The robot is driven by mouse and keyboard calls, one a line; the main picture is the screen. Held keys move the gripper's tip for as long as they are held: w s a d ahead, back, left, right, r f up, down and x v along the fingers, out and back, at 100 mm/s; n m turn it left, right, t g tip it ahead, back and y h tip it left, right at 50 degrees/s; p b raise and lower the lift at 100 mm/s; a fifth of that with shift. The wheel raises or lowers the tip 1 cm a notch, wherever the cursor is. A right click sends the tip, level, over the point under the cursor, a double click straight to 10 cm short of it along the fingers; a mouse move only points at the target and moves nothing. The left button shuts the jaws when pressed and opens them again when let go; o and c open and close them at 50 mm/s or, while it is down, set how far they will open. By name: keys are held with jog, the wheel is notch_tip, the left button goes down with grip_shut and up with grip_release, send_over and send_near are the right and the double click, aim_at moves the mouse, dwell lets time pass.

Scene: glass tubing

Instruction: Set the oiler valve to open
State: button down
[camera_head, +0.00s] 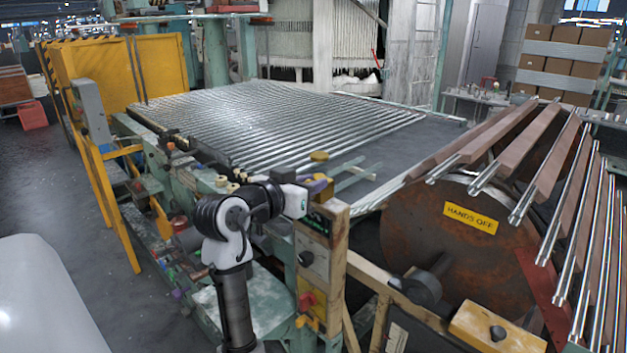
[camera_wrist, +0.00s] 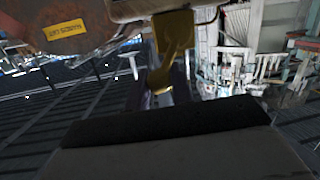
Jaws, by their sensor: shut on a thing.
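A brass-yellow oiler valve handle (camera_wrist: 172,40) shows at the top centre of the wrist view, its narrow lower part running down between my fingers. My gripper (camera_wrist: 163,92) is shut on it. In the head view my gripper (camera_head: 319,185) is at the top of a post beside the tube bed, with a yellow knob-like top (camera_head: 319,157) just above it. The fingers hide part of the valve, and I cannot tell its setting.
A control panel (camera_head: 318,224) with knobs stands right below my gripper. A rusty drum (camera_head: 440,225) with a "HANDS OFF" sign is to the right, with glass tubes over it. Glass tubes (camera_head: 270,125) lie on the bed behind. A yellow guard (camera_head: 110,70) stands at the far left.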

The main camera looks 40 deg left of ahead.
jog(key=shift+w+a+r+n+h+p, duration=0.15)
jog(key=shift+a+n+h+p, duration=0.2)
jog(key=shift+n, duration=0.4)
jog(key=shift+s+a+r+n+h+p, duration=0.1)
jog(key=shift+a+n, duration=0.3)
jog(key=shift+n, duration=0.3)
jog(key=shift+w+a+r+n+h+p, duration=0.15)
jog(key=shift+a+n+h+p, duration=0.2)
jog(key=shift+n, duration=0.4)
jog(key=shift+s+a, duration=0.1)
jog(key=c, duration=1.5)
grip_release()
jog(key=shift+c, duration=0.2)
jog(key=s+r+b, duration=0.2)
jog(key=s+b, duration=0.3)
jog(key=s, duration=0.8)
jog(key=shift+s+a+r, duration=0.3)
jog(key=shift+a+r, duration=0.05)
jog(key=shift+r, duration=0.05)
